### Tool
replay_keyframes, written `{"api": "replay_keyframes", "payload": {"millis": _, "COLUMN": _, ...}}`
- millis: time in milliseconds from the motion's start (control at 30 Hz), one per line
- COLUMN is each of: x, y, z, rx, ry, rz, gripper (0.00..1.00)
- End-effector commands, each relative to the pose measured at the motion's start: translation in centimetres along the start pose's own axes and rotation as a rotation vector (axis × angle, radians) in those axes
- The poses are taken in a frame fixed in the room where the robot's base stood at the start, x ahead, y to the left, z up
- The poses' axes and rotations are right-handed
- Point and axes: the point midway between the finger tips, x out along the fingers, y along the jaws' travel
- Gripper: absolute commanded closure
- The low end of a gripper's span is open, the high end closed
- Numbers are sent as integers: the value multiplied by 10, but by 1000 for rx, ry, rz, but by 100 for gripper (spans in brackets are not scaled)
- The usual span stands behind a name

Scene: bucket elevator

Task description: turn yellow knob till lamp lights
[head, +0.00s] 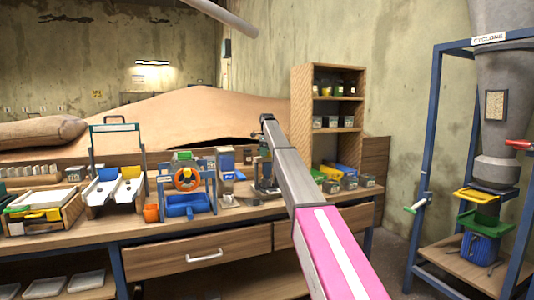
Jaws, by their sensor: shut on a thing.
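My gripper (266,187) is at the end of my arm, low over the right half of the workbench. It is small and dark in this view. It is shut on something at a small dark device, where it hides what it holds. The yellow knob cannot be made out; the part between the jaws is taken to be it. No lit lamp can be told on the device.
Boxes (345,177) and a wooden shelf (300,100) are on the right. A blue-framed cyclone (492,110) stands far right.

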Motion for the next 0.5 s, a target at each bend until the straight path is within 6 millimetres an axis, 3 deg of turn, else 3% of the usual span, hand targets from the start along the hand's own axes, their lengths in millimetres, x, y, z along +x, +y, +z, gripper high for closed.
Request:
{"api": "replay_keyframes", "payload": {"millis": 67, "x": 0, "y": 0, "z": 0, "rx": -1, "ry": 0, "rz": 0, "gripper": 52}}
{"api": "replay_keyframes", "payload": {"millis": 100, "x": 0, "y": 0, "z": 0, "rx": -1, "ry": 0, "rz": 0, "gripper": 25}}
{"api": "replay_keyframes", "payload": {"millis": 167, "x": 0, "y": 0, "z": 0, "rx": -1, "ry": 0, "rz": 0, "gripper": 6}}
{"api": "replay_keyframes", "payload": {"millis": 500, "x": -1, "y": 0, "z": 0, "rx": -2, "ry": 0, "rz": 0, "gripper": 3}}
